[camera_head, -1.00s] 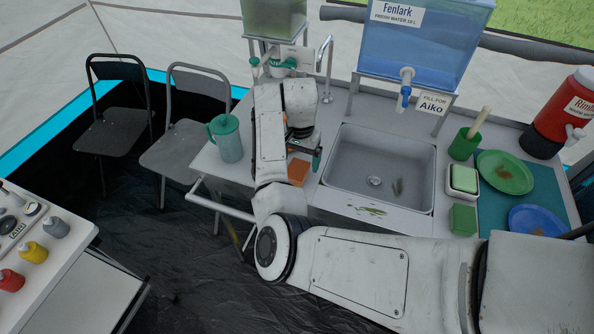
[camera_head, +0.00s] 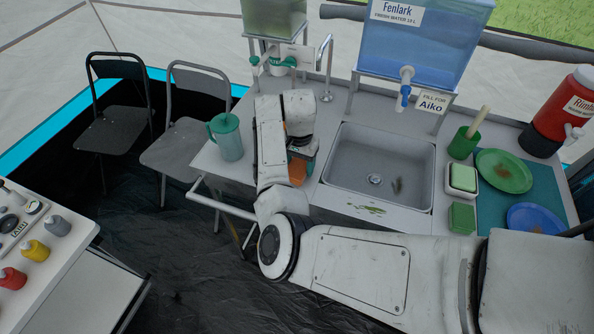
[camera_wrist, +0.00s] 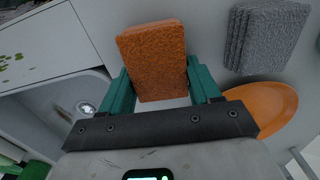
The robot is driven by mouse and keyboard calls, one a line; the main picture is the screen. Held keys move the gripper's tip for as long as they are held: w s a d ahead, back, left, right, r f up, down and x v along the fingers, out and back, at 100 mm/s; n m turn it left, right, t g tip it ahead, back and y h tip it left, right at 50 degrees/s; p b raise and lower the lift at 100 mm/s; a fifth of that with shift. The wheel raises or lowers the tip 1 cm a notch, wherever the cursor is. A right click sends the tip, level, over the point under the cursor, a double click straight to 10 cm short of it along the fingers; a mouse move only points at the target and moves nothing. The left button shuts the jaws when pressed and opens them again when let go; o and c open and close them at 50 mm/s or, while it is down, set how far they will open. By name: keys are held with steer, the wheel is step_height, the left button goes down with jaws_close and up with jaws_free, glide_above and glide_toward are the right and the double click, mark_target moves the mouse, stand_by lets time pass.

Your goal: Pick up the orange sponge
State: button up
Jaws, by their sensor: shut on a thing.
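The orange sponge (camera_wrist: 154,58) is a rough-textured block in the wrist view, between the two green fingers of my gripper (camera_wrist: 158,88). The fingers touch its sides and my gripper is shut on it. In the head view the sponge (camera_head: 297,171) shows as a small orange patch beside my wrist, left of the sink. My arm hides most of the gripper there. I cannot tell whether the sponge is off the counter.
Water tanks (camera_head: 423,40) stand behind.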

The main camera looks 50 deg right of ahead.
mark_target(300, 164)
steer(key=shift+c, duration=0.5)
steer(key=shift+r, duration=0.5)
step_height(300, 164, up, 2)
steer(key=shift+s+r+b, duration=0.1)
steer(key=shift+r+b, duration=0.15)
steer(key=shift+b, duration=0.3)
steer(key=s+a+r+p, duration=0.2)
steer(key=s+a+r, duration=0.1)
steer(key=s+r, duration=0.6)
steer(key=s, duration=0.4)
steer(key=shift+s+a+r, duration=0.15)
steer(key=shift+a+r, duration=0.15)
steer(key=shift+a, duration=0.05)
